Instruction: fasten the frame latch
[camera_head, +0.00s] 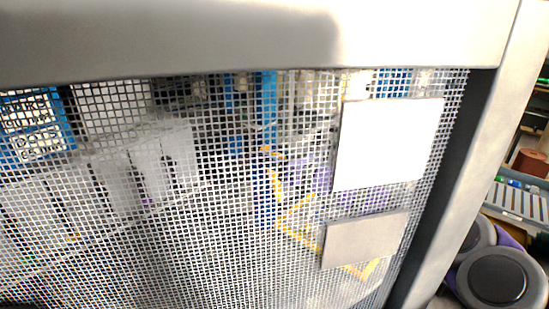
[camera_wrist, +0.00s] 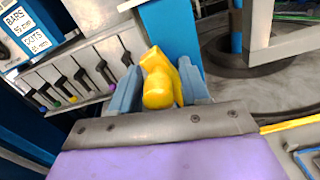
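In the wrist view, my gripper (camera_wrist: 160,82) has its two blue-grey fingers on either side of a yellow piece (camera_wrist: 158,92) with a rounded near end. The fingers appear to touch it on both sides. The yellow piece looks like a handle, but I cannot tell whether it is part of the frame latch. A blue upright (camera_wrist: 172,28) stands just beyond it. In the head view, a wire mesh panel (camera_head: 225,190) in a grey frame (camera_head: 160,45) fills most of the picture. My gripper and the yellow piece cannot be made out there.
A white plate (camera_head: 388,143) and a smaller grey plate (camera_head: 364,239) are on the mesh. Round dark discs (camera_head: 497,279) lie at lower right. In the wrist view, a slotted rack (camera_wrist: 84,75) and a label reading BARS and BOTS (camera_wrist: 28,35) stand at left.

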